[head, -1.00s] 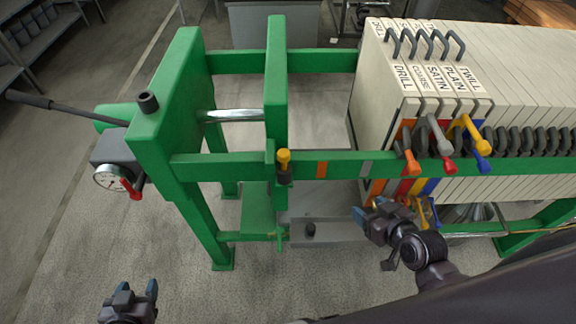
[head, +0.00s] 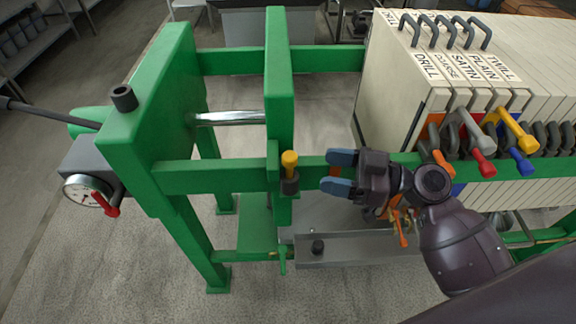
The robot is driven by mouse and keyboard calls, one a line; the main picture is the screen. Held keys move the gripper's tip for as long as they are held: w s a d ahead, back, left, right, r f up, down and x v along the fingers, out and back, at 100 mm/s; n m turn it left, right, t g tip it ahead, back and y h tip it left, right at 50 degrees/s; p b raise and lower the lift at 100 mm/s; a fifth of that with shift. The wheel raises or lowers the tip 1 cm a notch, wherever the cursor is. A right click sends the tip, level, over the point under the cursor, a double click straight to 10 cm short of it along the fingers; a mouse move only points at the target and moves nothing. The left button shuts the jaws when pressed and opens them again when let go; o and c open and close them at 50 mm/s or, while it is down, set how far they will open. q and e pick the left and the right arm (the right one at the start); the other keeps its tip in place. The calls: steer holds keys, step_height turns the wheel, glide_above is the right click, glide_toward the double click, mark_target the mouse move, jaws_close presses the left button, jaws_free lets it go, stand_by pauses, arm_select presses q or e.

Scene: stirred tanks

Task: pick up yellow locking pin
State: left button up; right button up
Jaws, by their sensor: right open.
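The yellow locking pin (head: 289,160) stands upright in a dark socket (head: 289,184) on the near green rail, beside the green upright plate. Its rounded yellow head shows clear above the socket. My right gripper (head: 338,173) is to the right of the pin, at about the same height in the picture. Its blue-tipped fingers are open, point left toward the pin and are apart from it, with nothing between them. My left gripper is not in view.
The green press frame (head: 180,178) fills the left and middle. White plates (head: 400,95) with coloured handles stand at right. A gauge with a red lever (head: 105,205) is at left. A grey tray (head: 350,248) lies below my right gripper.

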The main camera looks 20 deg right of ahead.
mark_target(296, 165)
steer(key=shift+p+x, duration=0.5)
steer(key=shift+x, duration=3.25)
steer(key=shift+w+d+f, duration=0.1)
steer(key=shift+w+f, duration=0.05)
steer(key=shift+w, duration=0.05)
steer(key=shift+c, duration=0.4)
steer(key=c, duration=0.9)
